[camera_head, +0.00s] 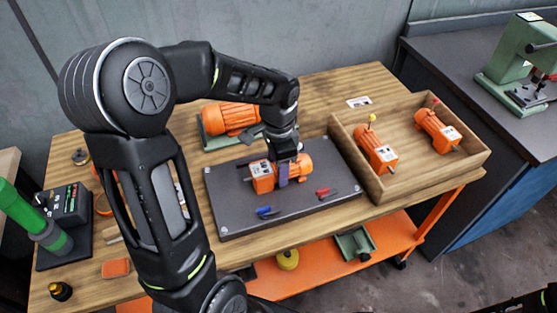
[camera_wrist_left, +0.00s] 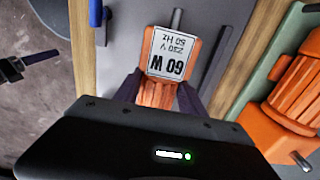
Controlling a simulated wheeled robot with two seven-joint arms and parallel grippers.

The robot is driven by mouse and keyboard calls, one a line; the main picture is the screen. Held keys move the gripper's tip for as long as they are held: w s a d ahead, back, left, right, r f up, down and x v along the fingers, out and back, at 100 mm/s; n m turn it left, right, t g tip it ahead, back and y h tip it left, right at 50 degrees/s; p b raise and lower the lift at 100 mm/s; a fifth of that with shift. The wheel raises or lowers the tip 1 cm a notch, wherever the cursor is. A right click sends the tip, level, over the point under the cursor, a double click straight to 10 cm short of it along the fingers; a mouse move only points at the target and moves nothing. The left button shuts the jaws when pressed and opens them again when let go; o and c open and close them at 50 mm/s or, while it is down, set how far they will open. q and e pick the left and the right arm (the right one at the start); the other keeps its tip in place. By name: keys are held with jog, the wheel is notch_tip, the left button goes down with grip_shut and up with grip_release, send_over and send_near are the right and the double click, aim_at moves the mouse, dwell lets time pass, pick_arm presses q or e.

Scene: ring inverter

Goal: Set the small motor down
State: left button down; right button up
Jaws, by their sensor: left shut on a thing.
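The small orange motor (camera_head: 262,184) has a white label that reads 60 W in the left wrist view (camera_wrist_left: 168,58). It lies level over the dark grey plate (camera_head: 232,215) on the wooden table. My left gripper (camera_head: 285,174) is shut across the motor's ribbed body from above, one dark finger on each side in the left wrist view (camera_wrist_left: 158,95). The shaft points to the left in the head view. I cannot tell whether the motor's underside touches the plate. My right gripper does not show clearly in either view.
A larger orange motor (camera_head: 230,118) on a green base stands behind. A wooden tray (camera_head: 410,182) at right holds two orange motors. A black control box (camera_head: 65,225) stands at left.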

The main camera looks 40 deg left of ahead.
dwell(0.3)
pick_arm(q)
jog(key=c, duration=0.7)
grip_release()
jog(key=shift+f, duration=0.15)
notch_tip(320, 180, up, 12)
jog(key=shift+r, duration=0.15)
